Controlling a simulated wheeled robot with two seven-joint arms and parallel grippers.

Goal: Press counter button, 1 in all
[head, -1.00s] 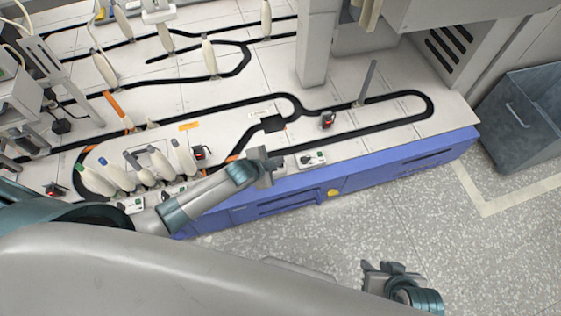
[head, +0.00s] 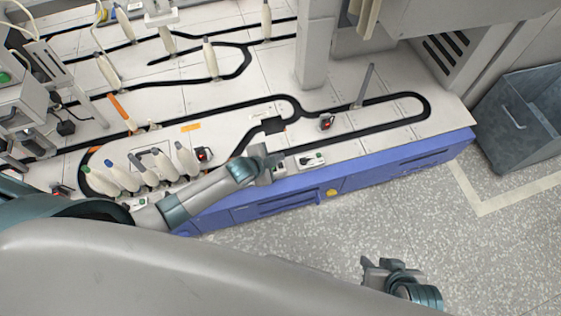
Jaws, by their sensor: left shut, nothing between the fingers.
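A small white control box (head: 311,160) with a dark part and a small green spot lies near the front edge of the white machine top. My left gripper (head: 280,163) is shut and empty, just left of this box and apart from it. Something small and pale with a green spot shows beside its fingertips, partly hidden by the gripper. Another white box (head: 140,203) with a green spot lies at the left, partly covered by my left arm. Which one bears the counter button I cannot tell. My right gripper (head: 372,266) hangs over the grey floor, far from the boxes; its opening is unclear.
Several pale bobbins (head: 146,173) stand at the left behind my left arm. Small black-and-red devices (head: 327,122) sit by the black track (head: 385,127). A grey post (head: 365,85) rises from the top. A blue-grey bin (head: 520,120) stands at the right. Floor in front is clear.

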